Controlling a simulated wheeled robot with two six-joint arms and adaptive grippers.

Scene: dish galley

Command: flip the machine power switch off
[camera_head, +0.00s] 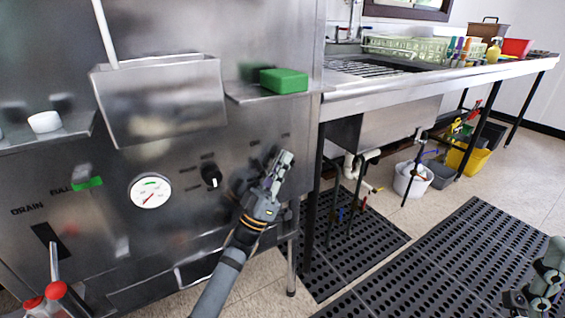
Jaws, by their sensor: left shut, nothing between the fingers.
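The steel dish machine (190,228) fills the left of the view. Its front panel carries a black rotary knob (211,176) with small labels and a round white gauge (151,191). My left gripper (283,160) is shut and empty, close in front of the panel's right part, to the right of the knob. Small labels show just above it, too small to read. I cannot make out a power switch; the gripper may cover it. Whether the fingers touch the panel I cannot tell. Part of my right arm and gripper (516,302) shows at the lower right corner; its jaws are unclear.
A green block (284,80) sits on a small shelf above my left gripper. A steel sink counter (430,82) extends right, with a white bucket (411,180) below. Black mats (455,255) cover the floor.

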